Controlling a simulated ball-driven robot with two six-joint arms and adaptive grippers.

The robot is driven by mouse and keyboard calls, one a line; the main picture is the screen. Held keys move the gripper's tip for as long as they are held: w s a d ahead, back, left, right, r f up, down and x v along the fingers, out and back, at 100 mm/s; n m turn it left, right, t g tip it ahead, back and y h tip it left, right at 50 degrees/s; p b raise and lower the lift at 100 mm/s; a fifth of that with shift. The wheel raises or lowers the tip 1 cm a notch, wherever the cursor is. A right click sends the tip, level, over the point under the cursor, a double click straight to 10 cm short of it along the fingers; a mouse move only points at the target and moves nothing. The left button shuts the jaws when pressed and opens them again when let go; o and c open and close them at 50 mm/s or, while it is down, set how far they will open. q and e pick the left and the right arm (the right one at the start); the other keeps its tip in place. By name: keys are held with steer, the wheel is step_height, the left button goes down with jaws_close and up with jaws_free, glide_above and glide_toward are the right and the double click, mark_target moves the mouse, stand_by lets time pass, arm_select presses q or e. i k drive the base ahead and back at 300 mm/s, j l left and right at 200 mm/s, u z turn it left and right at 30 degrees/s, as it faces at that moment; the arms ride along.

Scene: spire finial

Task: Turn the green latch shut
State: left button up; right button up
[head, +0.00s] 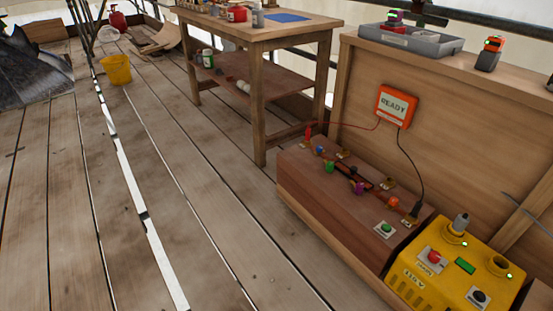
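The green latch (329,167) shows as a small green knob on the near top edge of a reddish-brown wooden box (330,212). It is too small to tell which way it is turned. A blue knob (319,150), a purple knob (359,187) and an orange knob (393,201) sit along the same box, around a dark slot. A green button (387,228) on a pale plate is at the box's right end. Neither of my grippers is in view.
An orange READY display (396,105) hangs on the wooden panel, with red and black cables to the box. A yellow unit (450,275) stands at right. A grey tray (412,39) is above. A workbench (262,32) and yellow bucket (116,70) stand behind. The plank floor at left is mostly clear.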

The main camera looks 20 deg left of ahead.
mark_target(329, 165)
steer(key=u, duration=0.2)
steer(key=i+j+z, duration=0.15)
steer(key=i+j, duration=0.25)
steer(key=i+j+z, duration=0.1)
steer(key=i+j, duration=0.25)
steer(key=j, duration=0.15)
